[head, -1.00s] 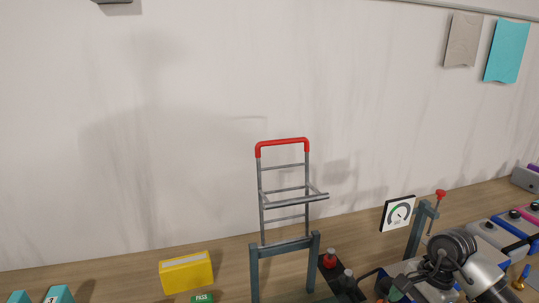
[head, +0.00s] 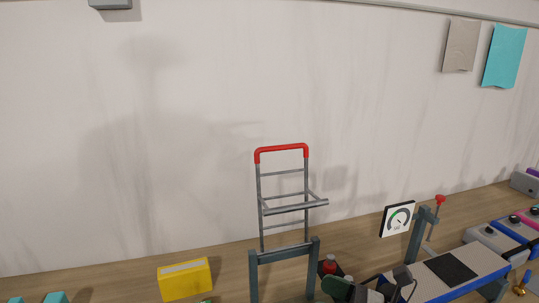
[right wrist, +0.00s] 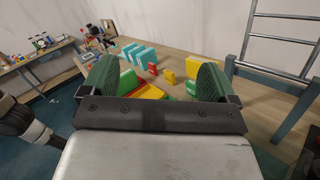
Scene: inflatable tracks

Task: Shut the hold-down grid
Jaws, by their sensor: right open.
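The hold-down grid (head: 285,207) stands raised, nearly upright, in the middle of the head view. It has grey bars and a red-covered handle bar (head: 282,148) at its top. Its lower end meets a grey post frame (head: 284,255). The grid's lower part also shows at the upper right of the right wrist view (right wrist: 285,40). My right gripper (right wrist: 155,85) is open and empty in the right wrist view, to the left of the grid and apart from it. In the head view only part of it shows at the bottom edge, low and right of the posts. My left gripper is out of view.
A yellow box (head: 185,278) lies left of the posts. A gauge (head: 397,218), a red-knobbed lever (head: 439,201) and a blue-edged bed with a black pad (head: 451,269) are to the right. Several colored blocks (right wrist: 140,55) lie beyond my right gripper.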

